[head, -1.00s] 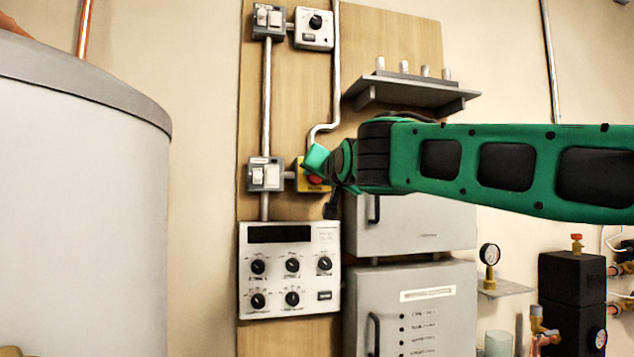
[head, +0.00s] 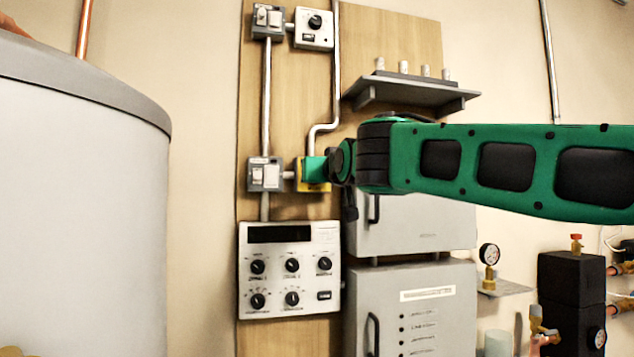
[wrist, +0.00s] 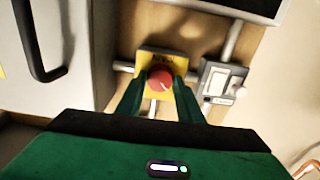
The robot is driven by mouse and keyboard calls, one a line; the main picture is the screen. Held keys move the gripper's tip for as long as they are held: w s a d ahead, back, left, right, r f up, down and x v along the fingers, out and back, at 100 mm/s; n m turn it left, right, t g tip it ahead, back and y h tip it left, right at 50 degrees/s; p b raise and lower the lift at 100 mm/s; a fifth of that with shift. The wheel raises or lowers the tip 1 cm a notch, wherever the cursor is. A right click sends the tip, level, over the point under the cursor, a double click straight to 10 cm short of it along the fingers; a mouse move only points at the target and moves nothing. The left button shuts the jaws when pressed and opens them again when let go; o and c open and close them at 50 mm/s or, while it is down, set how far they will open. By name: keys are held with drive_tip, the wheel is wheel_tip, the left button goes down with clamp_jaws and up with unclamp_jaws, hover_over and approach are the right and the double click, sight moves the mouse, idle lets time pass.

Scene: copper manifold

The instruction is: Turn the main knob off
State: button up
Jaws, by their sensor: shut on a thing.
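A red knob (wrist: 160,78) sits on a yellow box (wrist: 165,60) on the wooden wall board, with a white mark on its face. The yellow box also shows in the head view (head: 299,174), where my gripper hides the knob. My gripper (wrist: 160,84) is shut on the red knob, one green finger on each side of it. In the head view my gripper (head: 314,170) reaches in from the right, in front of the box. The lettering on the box is too blurred to read.
A white switch box (head: 264,174) sits left of the yellow box. A panel with several black knobs (head: 289,270) is below. Grey cabinets (head: 415,226) with black handles stand to the right, under a grey shelf (head: 412,92). A white tank (head: 75,200) fills the left.

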drive_tip(key=shift+w+f, duration=0.1)
drive_tip(key=shift+f, duration=0.15)
drive_tip(key=o, duration=1.1)
drive_tip(key=shift+c, duration=0.2)
drive_tip(key=shift+r, duration=0.15)
drive_tip(key=v, duration=1)
drive_tip(key=shift+s+d, duration=0.15)
drive_tip(key=shift+s, duration=0.2)
